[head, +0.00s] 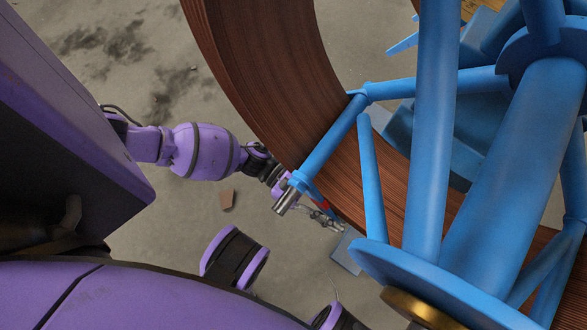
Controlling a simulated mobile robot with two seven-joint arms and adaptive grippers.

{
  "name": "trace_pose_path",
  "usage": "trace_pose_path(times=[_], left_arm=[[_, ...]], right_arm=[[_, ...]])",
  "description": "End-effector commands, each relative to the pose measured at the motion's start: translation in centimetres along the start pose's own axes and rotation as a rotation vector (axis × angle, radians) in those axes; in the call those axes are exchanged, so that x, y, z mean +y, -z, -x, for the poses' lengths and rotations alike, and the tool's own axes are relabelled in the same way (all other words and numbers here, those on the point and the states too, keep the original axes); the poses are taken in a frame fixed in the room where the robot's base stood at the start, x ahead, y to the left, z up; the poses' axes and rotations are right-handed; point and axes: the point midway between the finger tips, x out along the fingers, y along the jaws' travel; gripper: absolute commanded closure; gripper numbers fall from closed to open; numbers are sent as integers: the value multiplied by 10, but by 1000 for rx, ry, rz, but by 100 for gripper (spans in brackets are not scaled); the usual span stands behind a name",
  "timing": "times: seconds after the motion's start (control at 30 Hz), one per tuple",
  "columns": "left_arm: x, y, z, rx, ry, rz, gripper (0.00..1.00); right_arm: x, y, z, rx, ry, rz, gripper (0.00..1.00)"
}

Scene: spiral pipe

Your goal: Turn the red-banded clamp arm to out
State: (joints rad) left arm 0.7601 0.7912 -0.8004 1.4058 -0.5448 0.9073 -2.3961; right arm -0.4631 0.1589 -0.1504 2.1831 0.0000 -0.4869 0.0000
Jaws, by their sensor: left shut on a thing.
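The red-banded clamp arm (320,204) shows as a small red patch beside the lower end of a blue spoke (330,143), at the edge of the brown coiled pipe (270,75). My left gripper (325,216) reaches in from the left, under the spoke end, and is shut on the clamp arm. The spoke end and the gripper hide most of the clamp arm, so its exact angle cannot be told. My right gripper is not in view.
The large blue reel frame (437,130) with thick struts and a round flange (440,280) fills the right side. A grey-blue plate (347,252) lies below the gripper.

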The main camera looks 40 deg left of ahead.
Motion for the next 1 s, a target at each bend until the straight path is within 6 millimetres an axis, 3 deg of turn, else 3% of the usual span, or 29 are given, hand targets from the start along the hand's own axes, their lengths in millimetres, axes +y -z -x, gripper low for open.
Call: trace_pose_path(times=[0.5,0.73,1.0], left_arm=[[2,26,60,374,-8,-6,100],[2,32,78,480,-7,-5,100],[2,36,86,526,-6,-2,100]], right_arm=[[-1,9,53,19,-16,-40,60],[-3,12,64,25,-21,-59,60],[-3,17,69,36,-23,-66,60]])
